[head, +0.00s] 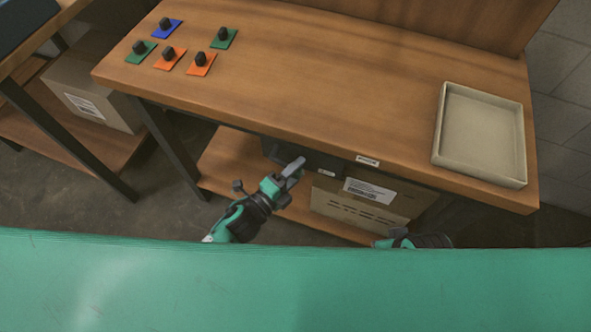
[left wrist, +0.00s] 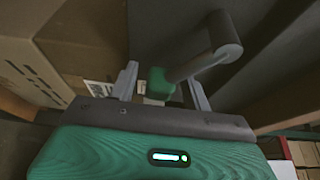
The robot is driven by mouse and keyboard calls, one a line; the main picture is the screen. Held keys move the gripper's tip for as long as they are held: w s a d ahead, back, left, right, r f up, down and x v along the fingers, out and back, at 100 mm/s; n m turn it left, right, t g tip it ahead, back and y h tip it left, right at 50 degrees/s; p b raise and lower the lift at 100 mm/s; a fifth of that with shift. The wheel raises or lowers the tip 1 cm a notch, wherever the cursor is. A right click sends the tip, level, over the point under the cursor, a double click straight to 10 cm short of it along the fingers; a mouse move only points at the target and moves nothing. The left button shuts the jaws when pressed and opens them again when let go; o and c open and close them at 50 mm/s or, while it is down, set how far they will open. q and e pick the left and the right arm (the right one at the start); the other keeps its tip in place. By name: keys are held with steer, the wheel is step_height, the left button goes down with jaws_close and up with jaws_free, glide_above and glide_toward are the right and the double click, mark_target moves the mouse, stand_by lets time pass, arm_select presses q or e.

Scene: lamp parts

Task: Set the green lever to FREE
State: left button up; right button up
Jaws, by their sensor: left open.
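In the left wrist view a green block (left wrist: 160,83) shows between my left gripper's fingers (left wrist: 161,72). In the head view my left gripper (head: 291,167) is open at the bench's front, by a dark box (head: 310,158) under the top. The lever is not clear there. My right gripper (head: 390,241) shows only in part, low in the head view.
Small white labels (head: 367,160) (head: 327,172) sit at the bench front, unreadable. A cardboard box (head: 355,207) stands on the lower shelf. On the bench top (head: 340,85) are a beige tray (head: 481,132) and several coloured plates with dark knobs; its middle is clear.

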arm_select(q)
jaws_close()
